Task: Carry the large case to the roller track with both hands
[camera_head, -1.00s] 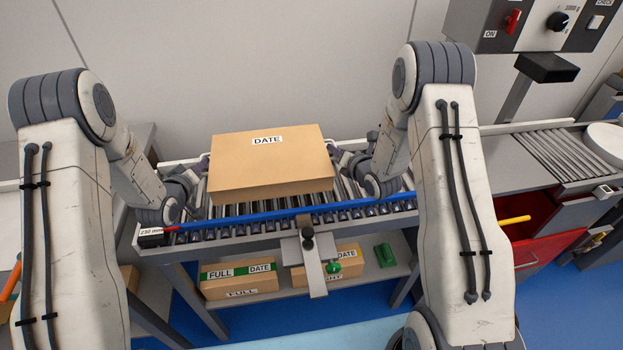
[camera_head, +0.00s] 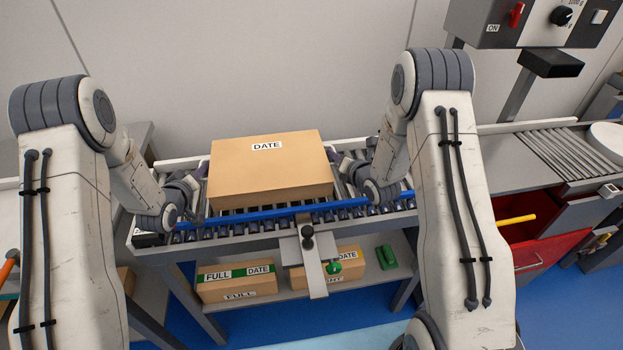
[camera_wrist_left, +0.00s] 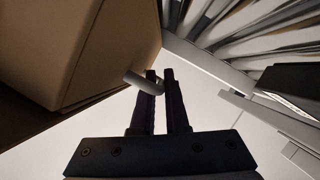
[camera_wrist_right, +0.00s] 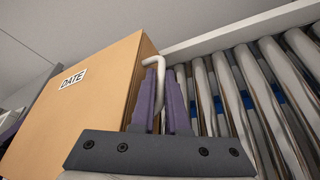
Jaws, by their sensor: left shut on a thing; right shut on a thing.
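The large case (camera_head: 268,182) is a tan box with a DATE label on top. In the head view it is between my two arms, over the roller track (camera_head: 350,212). My left gripper (camera_wrist_left: 160,82) is shut on a grey handle at the case's left side. My right gripper (camera_wrist_right: 165,75) is shut on a pale bent handle at its right side. In the head view the fingers are mostly hidden by the wrists. I cannot tell whether the case's underside touches the rollers.
A blue bar (camera_head: 270,213) runs along the track's front edge. Full cartons (camera_head: 237,283) and a green block (camera_head: 387,256) are on the shelf below. A control box (camera_head: 540,20) and a second roller section (camera_head: 570,155) are at the right, above an open red drawer (camera_head: 520,245).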

